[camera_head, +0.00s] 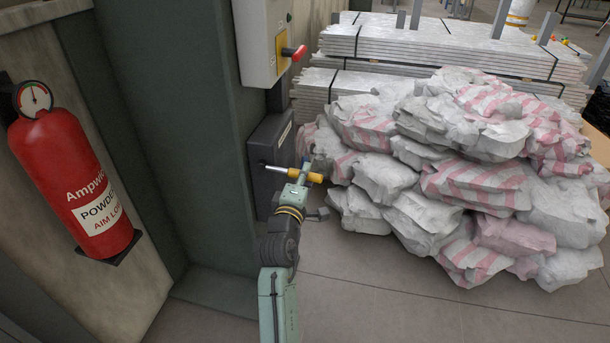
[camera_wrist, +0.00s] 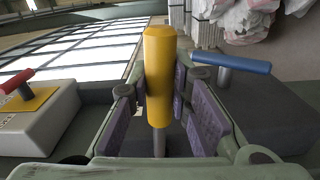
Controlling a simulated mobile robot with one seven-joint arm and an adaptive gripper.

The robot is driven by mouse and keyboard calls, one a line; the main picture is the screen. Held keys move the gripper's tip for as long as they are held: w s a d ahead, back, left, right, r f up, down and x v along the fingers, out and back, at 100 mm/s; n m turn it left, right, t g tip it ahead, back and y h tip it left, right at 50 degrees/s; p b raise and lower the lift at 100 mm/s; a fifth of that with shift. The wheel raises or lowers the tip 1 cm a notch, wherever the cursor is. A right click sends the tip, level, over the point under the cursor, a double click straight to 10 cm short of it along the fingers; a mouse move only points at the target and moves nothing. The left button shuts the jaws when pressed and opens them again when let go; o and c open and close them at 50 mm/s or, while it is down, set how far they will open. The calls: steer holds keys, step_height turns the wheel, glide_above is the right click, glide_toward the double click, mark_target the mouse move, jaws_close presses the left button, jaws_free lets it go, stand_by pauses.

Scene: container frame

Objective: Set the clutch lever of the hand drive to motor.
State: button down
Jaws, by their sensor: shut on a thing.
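The hand drive is a dark grey box (camera_head: 272,150) low on the green column, below the light control box. A yellow handle (camera_wrist: 158,60) on a grey metal rod stands between my jaws in the wrist view; in the head view the yellow handle (camera_head: 316,177) juts out from the dark box. My gripper (camera_wrist: 160,88) is shut on this yellow handle, with purple pads on both sides of it. A blue lever (camera_wrist: 240,64) on a short grey stem stands to the right of the jaws, apart from them. I cannot read which position is marked motor.
A control box (camera_head: 262,42) with a red lever (camera_head: 294,52) on a yellow plate is above the hand drive. A red extinguisher (camera_head: 75,180) hangs at left. Piled sacks (camera_head: 420,200) and stacked boards (camera_head: 430,45) crowd the right; bare floor lies in front.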

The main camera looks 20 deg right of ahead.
steer(key=shift+r+n+p, duration=0.5)
steer(key=shift+r+p, duration=0.15)
steer(key=shift+p, duration=0.4)
steer(key=shift+f, duration=0.1)
steer(key=c, duration=1.5)
jaws_free()
steer(key=shift+o, duration=0.3)
steer(key=shift+s, duration=0.1)
steer(key=v, duration=1.2)
